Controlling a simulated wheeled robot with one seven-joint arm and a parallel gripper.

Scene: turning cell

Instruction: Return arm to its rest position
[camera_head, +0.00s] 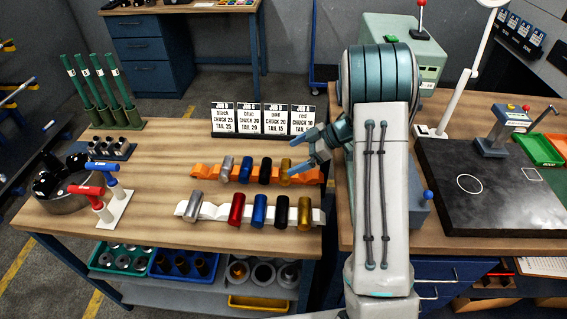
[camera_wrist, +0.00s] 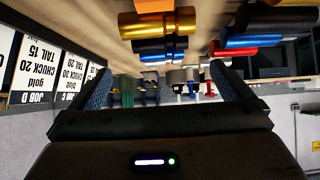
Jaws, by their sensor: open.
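My gripper (camera_head: 298,151) is open and empty in the head view. It is beside the gold cylinder (camera_head: 285,169) at the right end of the orange rack (camera_head: 205,171), pointing left over the wooden bench. My arm (camera_head: 382,200) is bent, its pale link crossing the gap between the two benches. In the wrist view the two dark blue fingers of my gripper (camera_wrist: 165,88) are spread with nothing between them. That view is upside down, and a gold cylinder (camera_wrist: 155,48) lies beyond the fingers. Any contact with it cannot be told.
The job cards (camera_head: 262,120) stand close behind my gripper. A white rack (camera_head: 262,212) of coloured cylinders lies in front. A green machine (camera_head: 412,65) and a lamp stand (camera_head: 452,105) are to the right, with a dark plate (camera_head: 485,190). Bare bench shows left of the cards.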

